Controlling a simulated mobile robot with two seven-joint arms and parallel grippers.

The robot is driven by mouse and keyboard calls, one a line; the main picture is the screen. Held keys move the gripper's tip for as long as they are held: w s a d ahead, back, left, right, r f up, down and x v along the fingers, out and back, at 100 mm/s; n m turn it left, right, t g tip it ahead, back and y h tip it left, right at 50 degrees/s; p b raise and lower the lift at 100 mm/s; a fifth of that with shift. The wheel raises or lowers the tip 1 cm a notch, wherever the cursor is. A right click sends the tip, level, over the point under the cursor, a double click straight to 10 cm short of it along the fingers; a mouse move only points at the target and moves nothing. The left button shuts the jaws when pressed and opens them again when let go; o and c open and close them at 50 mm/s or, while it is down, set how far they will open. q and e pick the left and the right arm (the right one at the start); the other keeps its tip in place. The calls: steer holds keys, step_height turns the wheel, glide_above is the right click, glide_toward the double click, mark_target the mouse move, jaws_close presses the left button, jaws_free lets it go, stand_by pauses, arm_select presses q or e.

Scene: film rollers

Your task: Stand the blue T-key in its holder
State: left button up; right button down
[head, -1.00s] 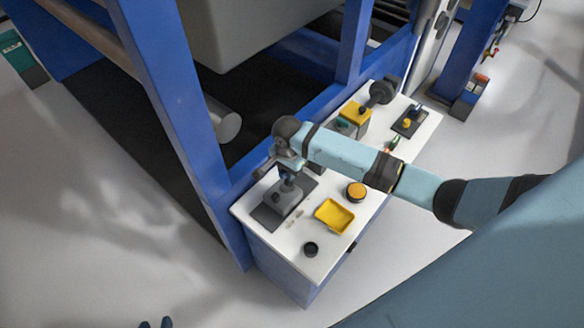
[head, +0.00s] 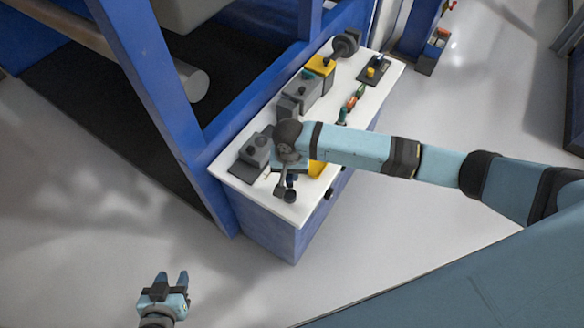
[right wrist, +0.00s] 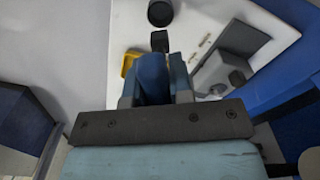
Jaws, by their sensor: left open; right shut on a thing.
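My right gripper (head: 289,176) is shut on the blue T-key (right wrist: 153,78) above the front end of the white bench. In the right wrist view the blue part is between the fingers, with a dark end (right wrist: 160,41) beyond them. A black round cup (head: 289,196), which looks like the holder, stands on the bench close to the gripper; it also shows in the right wrist view (right wrist: 160,12), apart from the key's dark end. My left gripper (head: 172,281) is open and empty, over the floor at lower left, away from the bench.
A grey device (head: 257,150) on a dark mat stands left of the right gripper. A yellow tray (head: 317,168) is partly hidden behind my right arm. Further back are grey blocks, a yellow box (head: 321,65) and a dark pad (head: 373,70). Blue frame posts rise beside the bench.

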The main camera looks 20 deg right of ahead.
steer(key=shift+w+f+b, duration=0.1)
steer(key=shift+f+b, duration=1.85)
steer(key=shift+b, duration=0.35)
steer(key=shift+f+b, duration=0.8)
steer(key=shift+b, duration=0.25)
steer(key=shift+f+b, duration=0.8)
steer(key=shift+b, duration=0.2)
steer(key=shift+f, duration=0.65)
steer(key=shift+p, duration=0.85)
steer(key=shift+f+p, duration=0.15)
steer(key=shift+p, duration=0.45)
steer(key=c, duration=0.5)
jaws_free()
